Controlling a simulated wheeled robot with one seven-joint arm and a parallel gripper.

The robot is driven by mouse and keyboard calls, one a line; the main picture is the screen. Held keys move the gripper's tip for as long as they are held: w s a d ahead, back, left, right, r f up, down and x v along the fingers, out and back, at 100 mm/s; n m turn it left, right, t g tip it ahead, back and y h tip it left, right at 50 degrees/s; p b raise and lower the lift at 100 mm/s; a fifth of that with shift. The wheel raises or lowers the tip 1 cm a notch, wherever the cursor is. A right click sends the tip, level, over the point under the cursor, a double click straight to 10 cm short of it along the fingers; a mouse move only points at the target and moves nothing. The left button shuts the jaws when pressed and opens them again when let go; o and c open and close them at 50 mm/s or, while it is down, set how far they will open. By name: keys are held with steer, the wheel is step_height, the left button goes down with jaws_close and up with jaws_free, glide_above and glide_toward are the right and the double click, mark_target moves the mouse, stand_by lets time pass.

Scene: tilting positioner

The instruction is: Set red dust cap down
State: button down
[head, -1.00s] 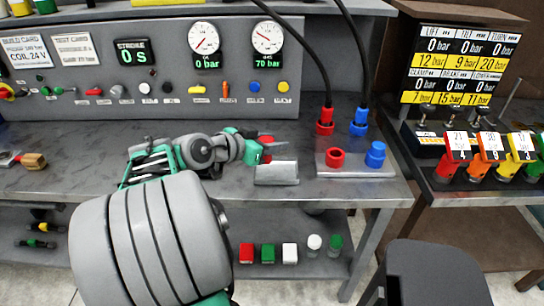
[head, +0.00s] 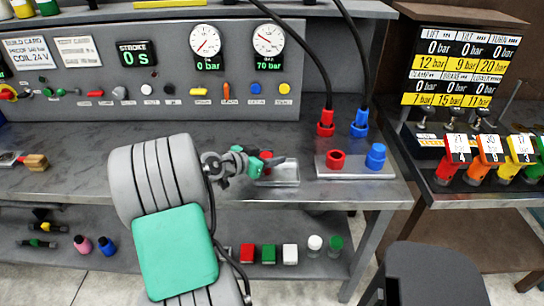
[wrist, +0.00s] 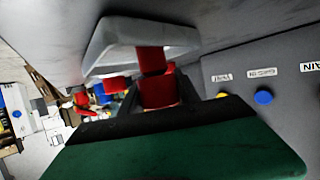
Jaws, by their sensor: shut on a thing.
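My gripper (head: 264,164) is at the small grey metal tray (head: 288,177) on the bench, reaching in from its left side. It is shut on the red dust cap (head: 266,155), which is partly hidden by the green fingers in the head view. In the wrist view, which is upside down, the cap (wrist: 158,90) sits between the dark fingertips. The tray (wrist: 185,38) is close below it, with a red patch like a reflection on its surface. I cannot tell whether the cap touches the tray.
Right of the tray, a metal plate (head: 350,172) bears a red fitting (head: 336,159) and a blue fitting (head: 375,156). Red (head: 326,123) and blue (head: 359,123) hose ends stand behind it. The gauge panel (head: 130,95) rises at the back. Bare bench lies behind the tray.

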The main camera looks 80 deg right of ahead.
steer(key=c, duration=0.9)
jaws_free()
